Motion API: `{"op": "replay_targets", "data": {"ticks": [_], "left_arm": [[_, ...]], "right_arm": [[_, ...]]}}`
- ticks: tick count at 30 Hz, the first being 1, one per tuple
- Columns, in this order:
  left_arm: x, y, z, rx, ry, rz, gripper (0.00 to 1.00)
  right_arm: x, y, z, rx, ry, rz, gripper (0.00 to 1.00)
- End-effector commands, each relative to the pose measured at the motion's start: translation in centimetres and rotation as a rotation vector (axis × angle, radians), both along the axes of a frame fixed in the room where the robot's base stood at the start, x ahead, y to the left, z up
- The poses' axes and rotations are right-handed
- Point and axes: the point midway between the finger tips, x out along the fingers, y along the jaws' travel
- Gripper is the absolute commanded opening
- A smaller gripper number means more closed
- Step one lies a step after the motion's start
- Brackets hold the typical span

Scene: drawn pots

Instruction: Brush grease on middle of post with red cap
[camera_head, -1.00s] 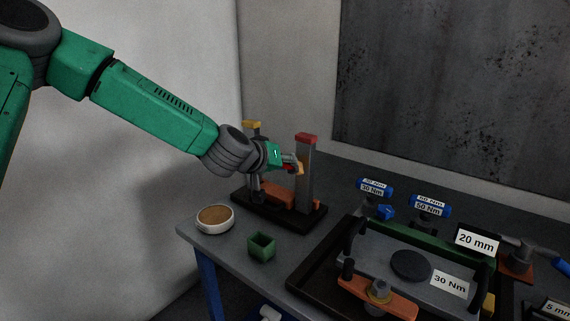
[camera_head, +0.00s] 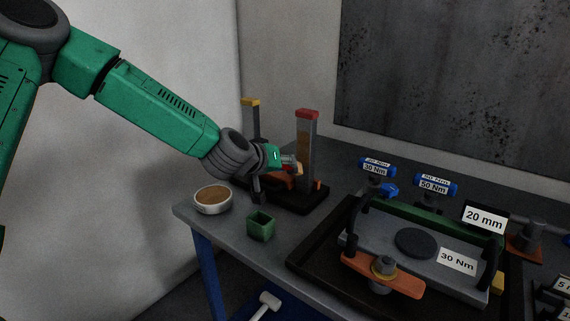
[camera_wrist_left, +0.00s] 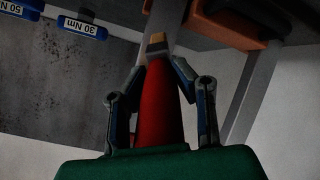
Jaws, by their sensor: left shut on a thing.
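The post with the red cap (camera_head: 308,115) stands upright on a dark base (camera_head: 309,207) at the back of the bench. A brownish patch shows on the upper to middle part of its left face. My left gripper (camera_head: 286,165) is shut on a brush with a red handle, just left of this post's lower half. In the left wrist view the red handle (camera_wrist_left: 160,105) lies between the fingers (camera_wrist_left: 155,95). Its tan tip (camera_wrist_left: 157,39) overlaps a grey post; contact cannot be told. My right gripper is out of view.
A yellow-capped post (camera_head: 250,102) stands behind my left gripper. A bowl of brown grease (camera_head: 212,208) and a green cup (camera_head: 261,226) stand at the bench's front left. A dark tray (camera_head: 318,263) with a handled fixture and an orange bar (camera_head: 402,281) fills the right.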

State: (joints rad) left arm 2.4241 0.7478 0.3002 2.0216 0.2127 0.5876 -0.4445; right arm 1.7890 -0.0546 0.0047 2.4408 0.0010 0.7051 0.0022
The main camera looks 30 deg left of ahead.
Motion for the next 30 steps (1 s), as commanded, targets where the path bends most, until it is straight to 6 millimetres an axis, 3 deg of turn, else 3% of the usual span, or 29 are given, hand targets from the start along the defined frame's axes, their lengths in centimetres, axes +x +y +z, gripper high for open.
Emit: {"op": "replay_targets", "data": {"ticks": [13, 22, 30], "left_arm": [[0.1, 0.0, 3.6, 0.001, -0.002, 0.0, 0.0], [0.1, 0.0, 4.5, 0.0, -0.002, 0.0, 0.0], [0.2, 0.0, 7.1, 0.001, -0.004, -0.001, 0.0]], "right_arm": [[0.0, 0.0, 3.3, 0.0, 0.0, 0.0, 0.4], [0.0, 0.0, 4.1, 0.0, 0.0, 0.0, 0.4], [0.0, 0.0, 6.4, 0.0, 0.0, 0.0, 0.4]]}}
